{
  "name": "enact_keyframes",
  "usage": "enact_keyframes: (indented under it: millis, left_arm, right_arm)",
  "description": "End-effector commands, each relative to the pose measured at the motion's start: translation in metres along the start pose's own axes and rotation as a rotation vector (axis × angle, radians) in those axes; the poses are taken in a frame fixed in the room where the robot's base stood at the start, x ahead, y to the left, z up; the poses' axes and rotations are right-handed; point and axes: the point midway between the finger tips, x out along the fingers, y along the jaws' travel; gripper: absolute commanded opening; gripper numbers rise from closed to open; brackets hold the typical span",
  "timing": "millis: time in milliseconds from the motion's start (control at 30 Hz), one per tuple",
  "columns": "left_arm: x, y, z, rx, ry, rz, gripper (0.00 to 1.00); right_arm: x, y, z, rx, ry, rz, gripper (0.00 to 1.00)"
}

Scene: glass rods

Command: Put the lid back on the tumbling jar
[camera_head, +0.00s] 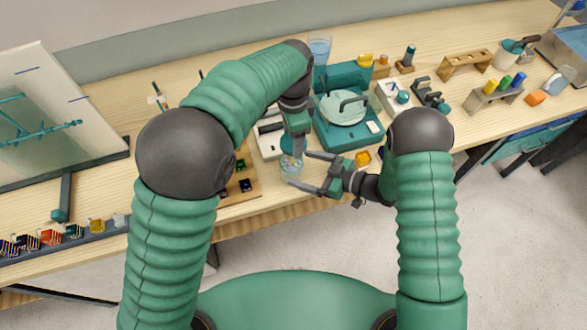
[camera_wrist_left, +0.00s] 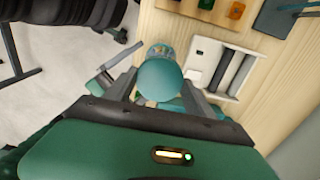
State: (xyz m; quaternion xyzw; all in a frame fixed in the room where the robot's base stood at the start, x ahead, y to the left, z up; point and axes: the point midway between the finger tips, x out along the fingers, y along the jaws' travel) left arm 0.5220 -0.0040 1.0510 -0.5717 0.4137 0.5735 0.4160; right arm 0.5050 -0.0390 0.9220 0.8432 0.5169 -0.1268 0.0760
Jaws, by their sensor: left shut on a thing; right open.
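The tumbling jar (camera_head: 291,167) is a small clear glass vessel near the table's front edge. My left gripper (camera_head: 292,140) points down over it, shut on the round teal lid (camera_wrist_left: 160,80). The lid also shows in the head view (camera_head: 288,146), partly hidden by the gripper. In the left wrist view the lid covers most of the jar (camera_wrist_left: 160,51). I cannot tell whether lid and jar touch. My right gripper (camera_head: 305,171) is open, coming from the right, its fingers spread at the jar's level, the tips close to it.
A teal machine with a pale round plate (camera_head: 343,107) stands right behind the jar. A white tray with dark rollers (camera_wrist_left: 226,68) is beside the jar.

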Motion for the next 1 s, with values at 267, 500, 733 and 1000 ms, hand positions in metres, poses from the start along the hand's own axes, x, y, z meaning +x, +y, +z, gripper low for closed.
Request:
enact_keyframes:
  millis: [267, 500, 733, 1000]
  left_arm:
    - [0.000, 0.000, 0.000, -0.001, 0.000, 0.000, 0.25]
    - [0.000, 0.000, 0.000, -0.001, -0.001, -0.001, 0.25]
    - [0.000, 0.000, 0.000, -0.001, 0.000, -0.001, 0.25]
    - [0.000, 0.000, 0.000, -0.001, 0.000, 0.000, 0.25]
  right_arm:
    - [0.037, -0.001, -0.001, -0.001, 0.002, -0.001, 0.89]
    - [0.041, 0.000, -0.001, 0.001, 0.002, 0.001, 0.89]
    - [0.041, 0.000, -0.001, 0.000, 0.002, 0.001, 0.71]
    - [0.041, 0.000, -0.001, 0.000, 0.002, 0.000, 0.36]
